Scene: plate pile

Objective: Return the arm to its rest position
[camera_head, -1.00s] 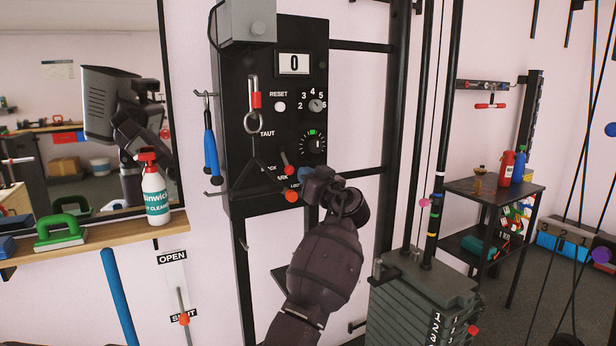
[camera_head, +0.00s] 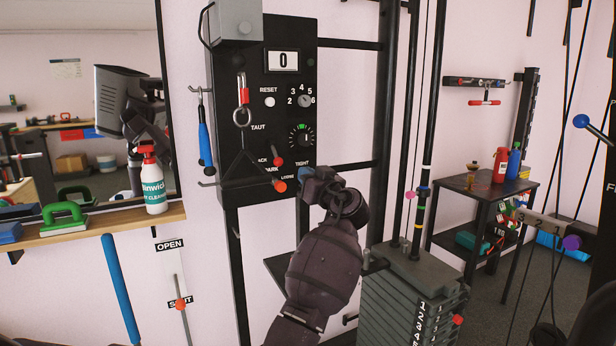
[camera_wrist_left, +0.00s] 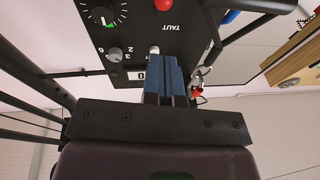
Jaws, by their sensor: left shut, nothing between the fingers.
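My left arm rises from the bottom middle of the head view. Its gripper (camera_head: 313,186) is in front of the lower right edge of the black control panel (camera_head: 284,140). In the left wrist view its blue fingers (camera_wrist_left: 166,78) are pressed together with nothing between them, and the panel is beyond them. Two red-knobbed levers (camera_head: 279,186) on the panel are just left of the gripper in the head view. I cannot tell the exact gap. My right gripper is not in view.
A weight stack (camera_head: 412,293) stands right of my arm, with dark uprights and cables behind it. A shelf (camera_head: 95,229) with a spray bottle (camera_head: 153,182) is at left. A blue pole (camera_head: 121,288) stands below it. A black side table (camera_head: 487,186) is at right.

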